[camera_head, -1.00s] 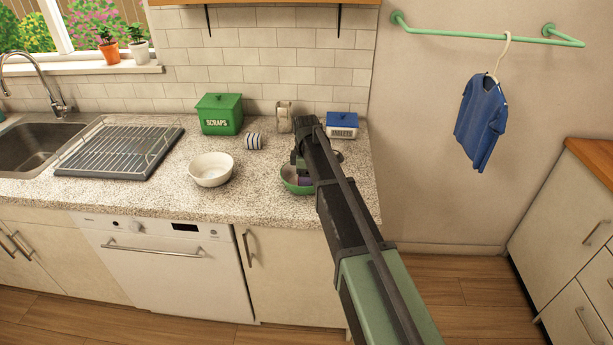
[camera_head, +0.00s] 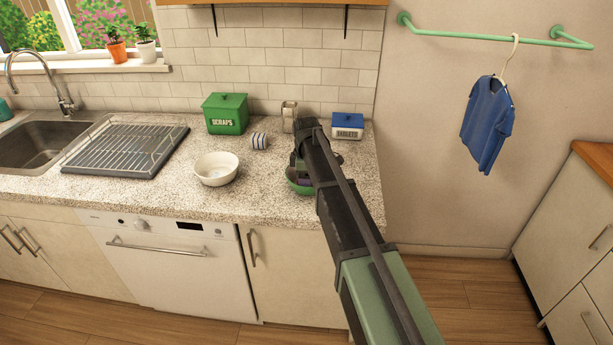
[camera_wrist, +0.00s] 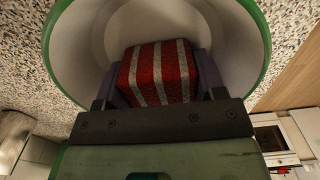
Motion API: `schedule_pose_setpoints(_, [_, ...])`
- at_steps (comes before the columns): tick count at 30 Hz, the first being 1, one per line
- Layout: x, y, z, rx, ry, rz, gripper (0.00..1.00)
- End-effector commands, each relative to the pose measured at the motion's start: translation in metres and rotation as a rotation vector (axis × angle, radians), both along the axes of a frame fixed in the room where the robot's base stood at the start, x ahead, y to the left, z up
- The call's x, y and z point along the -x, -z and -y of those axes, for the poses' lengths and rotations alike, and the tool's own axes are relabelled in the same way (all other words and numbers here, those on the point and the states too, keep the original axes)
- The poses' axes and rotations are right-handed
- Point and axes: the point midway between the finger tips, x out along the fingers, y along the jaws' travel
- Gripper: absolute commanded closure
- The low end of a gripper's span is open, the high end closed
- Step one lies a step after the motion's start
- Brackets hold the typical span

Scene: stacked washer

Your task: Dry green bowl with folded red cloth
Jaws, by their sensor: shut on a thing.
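The green bowl (camera_head: 297,187) stands on the counter near its right front part, mostly hidden behind my arm in the head view. In the wrist view the bowl (camera_wrist: 258,22) shows a green rim and a pale inside. My gripper (camera_wrist: 160,75) is shut on the folded red cloth (camera_wrist: 146,70), which has white stripes. The cloth is inside the bowl's outline, over its inner surface. I cannot tell whether it touches the bowl. In the head view my gripper (camera_head: 299,172) is at the bowl, and the cloth is hidden.
A white bowl (camera_head: 216,169) stands left of the green bowl. Behind are a striped cup (camera_head: 259,140), a green scraps box (camera_head: 225,113) and a blue and white tablets box (camera_head: 347,126). A dish rack (camera_head: 126,147) and sink lie left. The counter's front edge is close.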

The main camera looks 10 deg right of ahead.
Motion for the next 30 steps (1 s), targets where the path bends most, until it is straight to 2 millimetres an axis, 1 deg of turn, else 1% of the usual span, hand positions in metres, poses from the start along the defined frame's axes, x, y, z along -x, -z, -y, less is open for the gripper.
schedule_pose_setpoints(6, [0.007,-0.001,-0.002,0.000,0.000,0.000,0.55])
schedule_pose_setpoints(16, [0.008,-0.001,-0.001,0.000,0.000,0.000,0.55])
schedule_pose_setpoints(30, [0.012,0.000,0.013,0.000,0.001,0.000,0.55])
